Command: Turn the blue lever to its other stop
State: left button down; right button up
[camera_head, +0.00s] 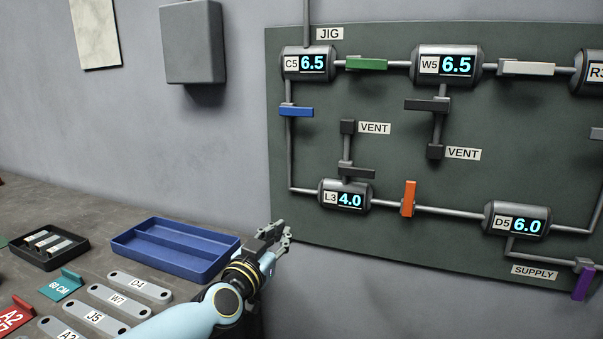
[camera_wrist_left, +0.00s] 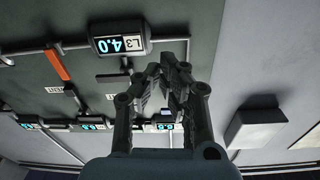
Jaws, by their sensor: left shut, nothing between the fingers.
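The blue lever (camera_head: 296,112) is on the wall panel. It lies crosswise, pointing right from the vertical pipe (camera_head: 289,150) that runs down from the C5 tank (camera_head: 308,63) and bends toward the L3 tank (camera_head: 344,197). My left gripper (camera_head: 280,234) is shut and empty, near the panel's lower left edge, well below the blue lever and apart from it. In the left wrist view the closed fingers (camera_wrist_left: 167,72) point toward the panel beside the L3 tank (camera_wrist_left: 120,43); I cannot make out the blue lever there. My right gripper is not in view.
An orange lever (camera_head: 408,198), a green lever (camera_head: 366,64) and a dark vent lever (camera_head: 357,171) share the panel (camera_head: 400,250). A grey wall box (camera_head: 192,42) hangs to its left. A blue tray (camera_head: 175,250) and labelled brackets (camera_head: 105,301) lie on the bench below.

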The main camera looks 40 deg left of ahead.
aim_at(308, 73)
pick_arm(q)
jog(key=w+r+n+t+y+p, duration=0.2)
jog(key=r+p, duration=0.6)
jog(key=r, duration=1.9)
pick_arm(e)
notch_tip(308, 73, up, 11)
pick_arm(q)
jog(key=shift+t+h, duration=0.3)
jog(key=shift+t, duration=0.3)
jog(key=x, duration=0.5)
jog(key=b+x, duration=0.1)
jog(key=x, duration=0.5)
jog(key=shift+a+f+b, duration=0.2)
jog(key=shift+b, duration=0.1)
notch_tip(308, 73, down, 3)
jog(key=shift+w+r+b, duration=0.1)
jog(key=shift+r+b, duration=0.05)
jog(key=shift+b, duration=1)
jog(key=shift+f+b, duration=0.5)
jog(key=shift+f, duration=0.1)
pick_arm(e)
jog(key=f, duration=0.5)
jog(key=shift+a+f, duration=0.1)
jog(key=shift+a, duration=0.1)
pick_arm(q)
jog(key=shift+m, duration=0.3)
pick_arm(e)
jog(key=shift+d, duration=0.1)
